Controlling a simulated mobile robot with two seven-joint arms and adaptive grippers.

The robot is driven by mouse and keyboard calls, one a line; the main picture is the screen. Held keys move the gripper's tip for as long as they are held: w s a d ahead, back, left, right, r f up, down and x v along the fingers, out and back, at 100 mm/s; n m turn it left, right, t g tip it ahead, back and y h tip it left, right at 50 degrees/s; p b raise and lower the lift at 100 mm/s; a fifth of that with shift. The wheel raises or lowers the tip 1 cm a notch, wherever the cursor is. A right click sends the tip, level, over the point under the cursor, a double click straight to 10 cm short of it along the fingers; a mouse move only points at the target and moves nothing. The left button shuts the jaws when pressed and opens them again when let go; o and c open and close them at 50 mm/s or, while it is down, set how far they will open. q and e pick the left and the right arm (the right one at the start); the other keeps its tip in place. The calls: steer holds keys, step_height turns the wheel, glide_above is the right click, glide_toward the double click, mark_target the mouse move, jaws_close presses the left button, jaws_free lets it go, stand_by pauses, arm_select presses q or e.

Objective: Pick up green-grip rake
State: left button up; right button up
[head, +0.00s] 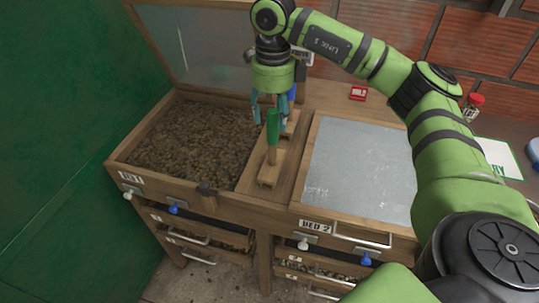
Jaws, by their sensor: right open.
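The green-grip rake (273,128) stands upright in the wooden slot between the two beds, its green handle up and its wooden part below. My right gripper (272,104) is directly above and around the top of the green handle, pointing down with its teal fingers apart. I cannot tell whether the fingers touch the handle. A blue-handled tool (291,92) stands just behind, partly hidden by the gripper. My left gripper is not in view.
Left is a bed (190,140) of brown material with a raised clear lid (195,45). Right is a bed with a closed lid (358,165). A red block (358,93) and red-capped jar (472,104) stand on the back ledge. A green wall (70,130) closes the left.

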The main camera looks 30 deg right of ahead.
mark_target(273, 127)
step_height(273, 127, down, 4)
steer(key=shift+d+r+p, duration=0.1)
steer(key=shift+r+p, duration=0.05)
steer(key=shift+p, duration=0.55)
steer(key=shift+f, duration=0.4)
steer(key=shift+c, duration=0.4)
steer(key=shift+w, duration=0.1)
jaws_close()
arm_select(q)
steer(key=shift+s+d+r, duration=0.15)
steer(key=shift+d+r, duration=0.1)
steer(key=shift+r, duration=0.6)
